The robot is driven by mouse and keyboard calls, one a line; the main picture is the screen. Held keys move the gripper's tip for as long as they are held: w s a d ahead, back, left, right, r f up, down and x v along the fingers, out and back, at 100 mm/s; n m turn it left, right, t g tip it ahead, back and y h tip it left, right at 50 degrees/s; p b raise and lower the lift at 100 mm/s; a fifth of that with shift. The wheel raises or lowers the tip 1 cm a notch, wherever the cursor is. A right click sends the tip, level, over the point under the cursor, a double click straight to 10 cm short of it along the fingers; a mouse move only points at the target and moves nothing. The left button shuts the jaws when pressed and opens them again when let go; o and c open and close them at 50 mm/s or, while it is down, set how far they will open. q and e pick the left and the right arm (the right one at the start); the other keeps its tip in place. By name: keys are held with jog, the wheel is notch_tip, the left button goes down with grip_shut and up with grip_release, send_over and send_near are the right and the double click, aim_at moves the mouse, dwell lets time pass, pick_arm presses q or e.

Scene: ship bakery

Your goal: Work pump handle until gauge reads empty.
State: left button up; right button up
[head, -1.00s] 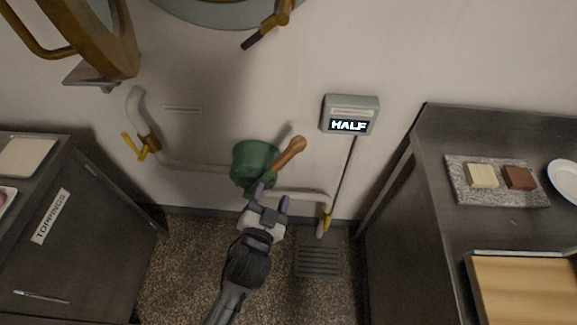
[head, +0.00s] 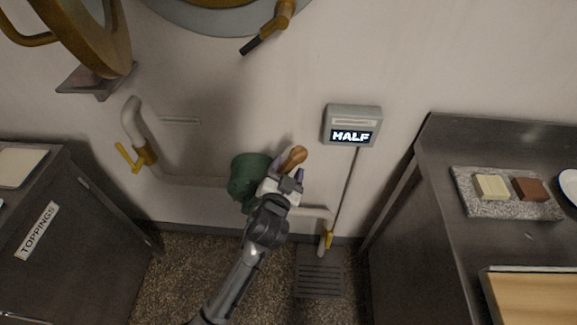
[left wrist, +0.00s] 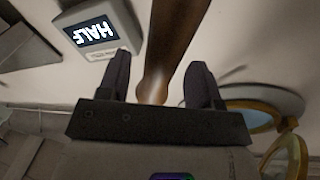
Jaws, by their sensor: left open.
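The green pump body (head: 246,178) sits low against the wall, with a brown wooden handle (head: 294,156) sticking up to its right. My left gripper (head: 286,166) is at the handle, its fingers open to either side of it. In the left wrist view the handle (left wrist: 170,50) runs between the two open fingers (left wrist: 160,88), with gaps on both sides. The grey gauge (head: 352,126) on the wall reads HALF. It also shows upside down in the left wrist view (left wrist: 98,30). My right gripper is not in view.
A yellow-handled valve (head: 138,158) is on the pipe at left, another (head: 327,241) at lower right. A toppings cabinet (head: 75,220) stands left. A steel counter (head: 440,150) with a stone slab (head: 510,208) stands right. A floor drain (head: 320,275) lies below.

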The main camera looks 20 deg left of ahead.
pick_arm(q)
jog(key=shift+w+a, duration=0.1)
jog(key=shift+w, duration=0.8)
grip_shut()
